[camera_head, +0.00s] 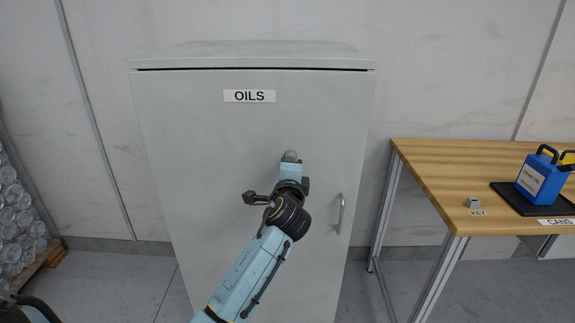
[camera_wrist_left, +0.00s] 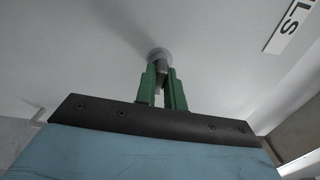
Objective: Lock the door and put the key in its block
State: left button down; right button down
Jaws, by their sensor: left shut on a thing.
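The grey cabinet door (camera_head: 190,150) under the OILS label is closed, with a bar handle (camera_head: 341,213) at its right. My left gripper (camera_head: 290,157) reaches up against the door's face, left of and above the handle. In the left wrist view its green fingers (camera_wrist_left: 163,80) are shut on a small grey piece, the key (camera_wrist_left: 162,71), at the round lock (camera_wrist_left: 158,53). Most of the key is hidden between the fingers, and its turn angle cannot be told. The small grey key block (camera_head: 473,203) sits on the wooden table by a KEY label. My right gripper is out of view.
The wooden table (camera_head: 430,160) stands to the right of the cabinet. Stacked clear bottles (camera_head: 18,215) are at far left. The floor before the table is clear.

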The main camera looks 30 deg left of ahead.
pick_arm(q)
jog(key=shift+s+a+f+n, duration=0.15)
jog(key=shift+a+f+n, duration=0.3)
jog(key=shift+a+n, duration=0.2)
jog(key=shift+s+d+f, duration=0.1)
jog(key=shift+s+d, duration=0.35)
jog(key=shift+s, duration=0.05)
dwell(0.4)
jog(key=shift+d, duration=0.1)
jog(key=shift+s+d+r+p, duration=0.2)
jog(key=shift+s+d+p, duration=0.35)
jog(key=shift+s+d, duration=0.1)
jog(key=shift+s+d+r+p, duration=0.15)
jog(key=shift+s+d+p, duration=0.35)
jog(key=shift+s, duration=0.1)
jog(key=shift+r, duration=0.1)
